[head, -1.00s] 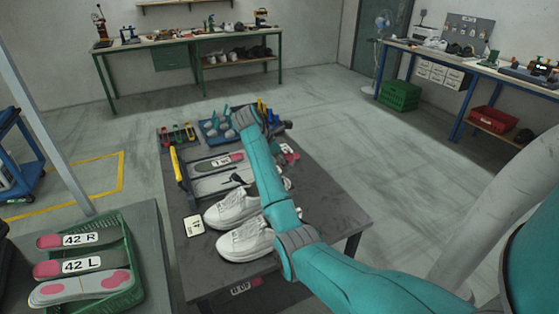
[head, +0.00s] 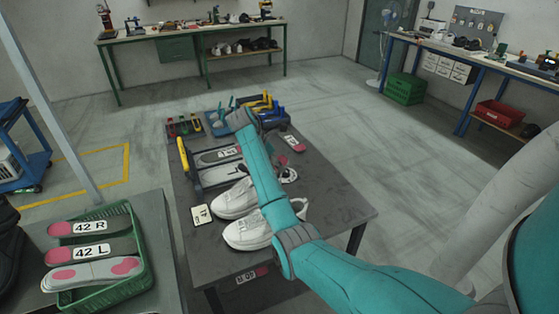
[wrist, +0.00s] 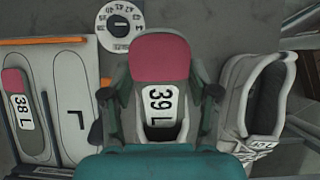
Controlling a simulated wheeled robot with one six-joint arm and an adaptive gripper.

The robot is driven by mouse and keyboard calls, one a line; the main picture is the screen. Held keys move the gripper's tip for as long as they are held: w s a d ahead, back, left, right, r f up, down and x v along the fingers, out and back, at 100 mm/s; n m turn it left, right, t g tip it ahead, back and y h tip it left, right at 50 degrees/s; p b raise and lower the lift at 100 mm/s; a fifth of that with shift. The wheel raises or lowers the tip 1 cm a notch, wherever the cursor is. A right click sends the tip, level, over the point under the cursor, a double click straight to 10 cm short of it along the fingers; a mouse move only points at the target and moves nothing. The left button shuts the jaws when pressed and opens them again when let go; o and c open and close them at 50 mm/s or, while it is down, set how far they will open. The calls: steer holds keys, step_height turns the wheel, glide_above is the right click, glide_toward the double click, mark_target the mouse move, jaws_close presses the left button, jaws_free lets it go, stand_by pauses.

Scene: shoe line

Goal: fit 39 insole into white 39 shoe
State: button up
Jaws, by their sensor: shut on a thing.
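In the wrist view, my gripper (wrist: 160,98) is shut on a grey insole (wrist: 159,62) with a pink heel end and a white label reading 39 L. A finger presses each side of it. A white shoe (wrist: 238,100) is right of it, its opening showing; its small tag is too unclear to read. In the head view, a pair of white shoes, one (head: 232,198) behind the other (head: 245,234), stands on the dark table (head: 325,200), partly covered by my arm. My gripper is mostly hidden behind my arm there.
A pale insole board (wrist: 78,95) holds a 38 L insole (wrist: 17,105) left of my gripper. A round numbered dial (wrist: 120,26) lies above it. A green crate (head: 140,270) holds 42 insoles.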

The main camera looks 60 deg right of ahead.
steer(key=shift+y, duration=0.3)
steer(key=shift+w+a+f, duration=0.35)
steer(key=shift+w+a, duration=0.05)
steer(key=shift+a, duration=0.35)
steer(key=shift+w+a+f, duration=0.3)
steer(key=shift+w+a, duration=0.15)
steer(key=shift+a, duration=0.35)
steer(key=shift+w+a+f, duration=0.35)
steer(key=shift+w+a, duration=0.05)
steer(key=shift+a, duration=0.35)
steer(key=shift+w+a+f, duration=0.1)
steer(key=shift+a+f, duration=0.05)
steer(key=shift+f+t, duration=0.2)
steer(key=shift+t, duration=0.1)
steer(key=shift+f+y, duration=0.4)
steer(key=o, duration=1.1)
